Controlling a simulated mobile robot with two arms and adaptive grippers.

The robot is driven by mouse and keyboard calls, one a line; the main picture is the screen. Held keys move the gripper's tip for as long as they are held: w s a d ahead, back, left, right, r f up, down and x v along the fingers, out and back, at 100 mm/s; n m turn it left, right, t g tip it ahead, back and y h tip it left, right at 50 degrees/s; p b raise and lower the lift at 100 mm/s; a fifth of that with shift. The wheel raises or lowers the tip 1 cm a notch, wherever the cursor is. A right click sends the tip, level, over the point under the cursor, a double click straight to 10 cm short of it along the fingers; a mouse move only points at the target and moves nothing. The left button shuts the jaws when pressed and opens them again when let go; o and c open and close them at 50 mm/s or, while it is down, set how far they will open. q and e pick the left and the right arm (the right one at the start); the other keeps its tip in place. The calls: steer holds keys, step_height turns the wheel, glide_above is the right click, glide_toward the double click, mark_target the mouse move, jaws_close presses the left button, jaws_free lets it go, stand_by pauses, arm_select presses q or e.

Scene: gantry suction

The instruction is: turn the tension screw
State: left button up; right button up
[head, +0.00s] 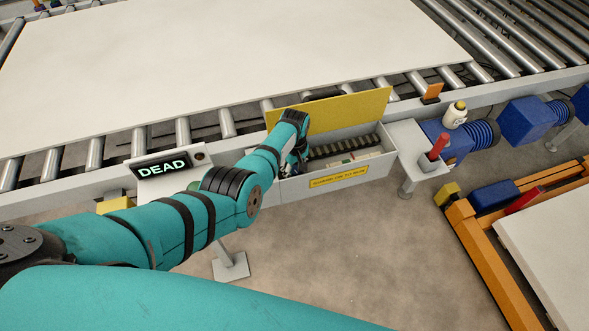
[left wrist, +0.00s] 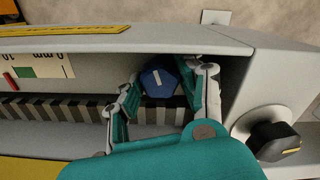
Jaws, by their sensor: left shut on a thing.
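The tension screw (left wrist: 158,78) shows in the left wrist view as a blue faceted head with a white mark line. It sits inside an open grey box (head: 292,187) at its left end in the head view. My left gripper (head: 296,160) reaches down into that box. In the left wrist view its fingers (left wrist: 163,90) stand on either side of the blue head, shut on it. A scale (left wrist: 40,70) with a green band and a red pointer lies beside the striped belt (left wrist: 60,110). In the head view the screw is hidden by my gripper. My right gripper is out of view.
The box's yellow lid (head: 345,110) stands open behind my gripper. A sign reading DEAD (head: 161,165) is at the left. A red handle (head: 438,147) and a white bottle (head: 455,116) stand at the right. A black knob (left wrist: 275,142) sits beside the box. A white panel (head: 230,50) covers the rollers.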

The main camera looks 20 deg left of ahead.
mark_target(295, 170)
arm_select(q)
steer(key=shift+n, duration=0.6)
steer(key=o, duration=0.9)
step_height(295, 170, up, 12)
steer(key=shift+r, duration=0.1)
